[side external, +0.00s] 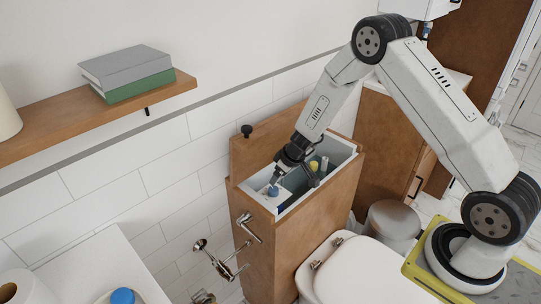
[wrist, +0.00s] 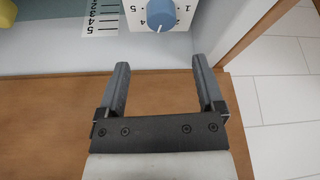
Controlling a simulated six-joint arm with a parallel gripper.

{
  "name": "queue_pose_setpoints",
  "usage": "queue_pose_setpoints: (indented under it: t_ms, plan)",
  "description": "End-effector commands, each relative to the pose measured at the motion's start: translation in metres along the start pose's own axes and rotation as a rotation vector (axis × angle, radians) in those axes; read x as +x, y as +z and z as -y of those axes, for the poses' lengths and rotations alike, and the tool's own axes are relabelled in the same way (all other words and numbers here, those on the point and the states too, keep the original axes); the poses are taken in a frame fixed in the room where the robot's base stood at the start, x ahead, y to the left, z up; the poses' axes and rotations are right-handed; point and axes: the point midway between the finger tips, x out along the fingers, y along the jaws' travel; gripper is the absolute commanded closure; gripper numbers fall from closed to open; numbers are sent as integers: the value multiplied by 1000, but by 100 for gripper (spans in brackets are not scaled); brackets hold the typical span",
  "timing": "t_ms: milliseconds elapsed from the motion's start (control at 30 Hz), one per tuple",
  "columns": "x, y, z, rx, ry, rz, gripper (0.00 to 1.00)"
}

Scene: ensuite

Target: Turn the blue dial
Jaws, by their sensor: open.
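The blue dial (wrist: 161,14) shows at the top of the wrist view, a round knob on a white face with printed numbers. In the side view the dial (side external: 273,190) sits inside the open top of a wooden cabinet, at its near left end. My gripper (wrist: 159,72) is open and empty, and the dial lies beyond its fingertips, roughly in line with the gap between them. In the side view my gripper (side external: 283,172) is close by the dial, reaching over the cabinet's open top. The fingertips do not touch the dial in the wrist view.
The wooden cabinet (side external: 262,262) has a white-lined compartment with a yellow-topped item (side external: 314,165) farther in. A printed number scale (wrist: 101,16) is left of the dial. A toilet (side external: 350,275) stands beside the cabinet.

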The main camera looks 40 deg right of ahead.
Motion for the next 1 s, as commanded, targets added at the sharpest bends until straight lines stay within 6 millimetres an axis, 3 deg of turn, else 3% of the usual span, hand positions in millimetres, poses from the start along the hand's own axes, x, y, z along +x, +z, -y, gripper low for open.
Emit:
queue_pose_setpoints:
  t_ms: [567,1000]
  plan:
    - [6,6,1,-55,-29,14,13]
    - [46,7,2,-54,-27,14,13]
